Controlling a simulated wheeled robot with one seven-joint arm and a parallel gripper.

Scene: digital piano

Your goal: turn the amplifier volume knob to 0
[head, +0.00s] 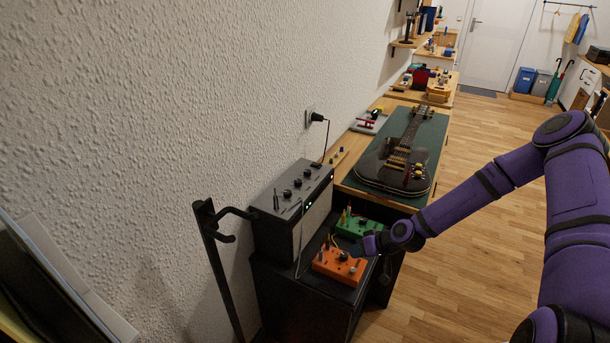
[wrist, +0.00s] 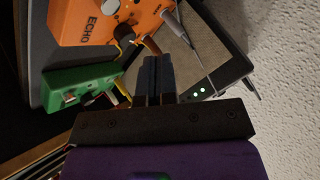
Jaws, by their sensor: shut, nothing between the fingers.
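The amplifier (head: 290,207) is a dark box with a grey top panel, standing on a black cabinet against the wall. Several black knobs (head: 297,183) sit in a row on its top panel; I cannot tell which one is the volume knob or where it points. My gripper (head: 367,246) is in front of the amplifier, low over the pedals and apart from the knobs. In the wrist view my gripper (wrist: 157,75) is shut and empty. There the amplifier (wrist: 225,68) shows at the right with lit green lamps, and its knobs are out of view.
An orange pedal marked ECHO (wrist: 100,20) and a green pedal (wrist: 80,85) lie close to my gripper, with cables between them. A black stand (head: 215,250) is left of the amplifier. A dark guitar (head: 400,160) lies on the bench behind.

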